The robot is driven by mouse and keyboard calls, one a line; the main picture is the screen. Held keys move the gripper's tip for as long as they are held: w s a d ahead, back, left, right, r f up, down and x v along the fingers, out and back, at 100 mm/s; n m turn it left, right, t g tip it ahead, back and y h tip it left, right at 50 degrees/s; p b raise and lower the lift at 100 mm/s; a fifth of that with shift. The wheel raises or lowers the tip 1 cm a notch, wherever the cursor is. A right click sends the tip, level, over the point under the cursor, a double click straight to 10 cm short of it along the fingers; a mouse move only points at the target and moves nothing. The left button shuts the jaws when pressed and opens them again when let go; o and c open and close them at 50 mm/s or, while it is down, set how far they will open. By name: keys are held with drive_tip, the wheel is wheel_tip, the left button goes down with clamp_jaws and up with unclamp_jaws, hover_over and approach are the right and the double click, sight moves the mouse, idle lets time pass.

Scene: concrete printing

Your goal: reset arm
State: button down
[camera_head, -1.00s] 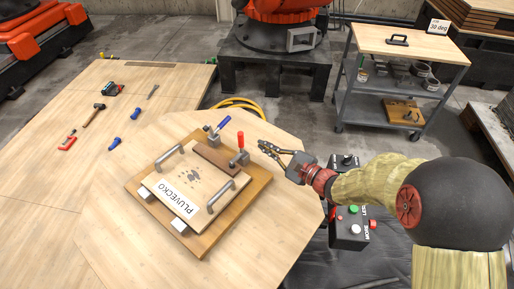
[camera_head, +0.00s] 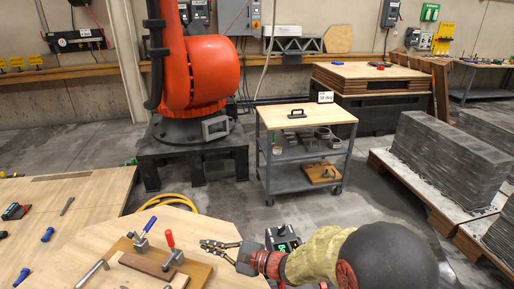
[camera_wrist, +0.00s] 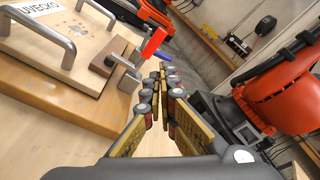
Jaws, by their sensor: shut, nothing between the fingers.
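My gripper (camera_head: 218,246) is in the lower middle of the head view, over the right edge of the wooden table. Its fingers are shut and empty. In the wrist view, the gripper (camera_wrist: 167,72) points past the clamped board. My arm reaches in from the lower right. The wooden board with clamps (camera_head: 195,272) lies just left of the gripper, apart from it. A red-handled clamp (camera_head: 171,246) and a blue-handled clamp (camera_head: 143,238) stand on it. A metal handle (camera_wrist: 41,30) and part of a lettered plate show in the wrist view.
A grey cart (camera_head: 268,150) with a wooden top stands beyond the table. An orange robot (camera_head: 208,80) on a dark pedestal stands behind. Concrete blocks (camera_head: 447,155) on pallets are at right. Hand tools lie on the left table (camera_head: 100,195). Bare floor lies between table and cart.

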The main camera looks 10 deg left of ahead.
drive_tip(key=s+d+f+n+g+h, duration=0.2)
drive_tip(key=s+n+g, duration=0.15)
drive_tip(key=s, duration=0.45)
drive_tip(key=s+d+f+n+g+h, duration=0.2)
drive_tip(key=s+d+f+n+g, duration=0.15)
drive_tip(key=s, duration=0.45)
drive_tip(key=s+d+r+n+t+h+p, duration=0.1)
drive_tip(key=s+d+r+n+h, duration=0.2)
drive_tip(key=d, duration=0.6)
drive_tip(key=s+d+r+n+t+h, duration=0.15)
drive_tip(key=d+r+h, duration=0.3)
drive_tip(key=d, duration=0.45)
drive_tip(key=s+d+r+n+t+h+p, duration=0.1)
drive_tip(key=s+d+r+n+t+h, duration=0.2)
drive_tip(key=d, duration=0.6)
drive_tip(key=d+r+m+t+h+p, duration=0.1)
drive_tip(key=d+r+t, duration=0.1)
drive_tip(key=d+r, duration=0.5)
wheel_tip(320, 180, up, 4)
drive_tip(key=shift+s+d+r, duration=0.1)
drive_tip(key=shift+s+d, duration=0.05)
drive_tip(key=shift+d, duration=0.1)
drive_tip(key=shift+a+t+h, duration=0.1)
drive_tip(key=shift+t+h, duration=0.15)
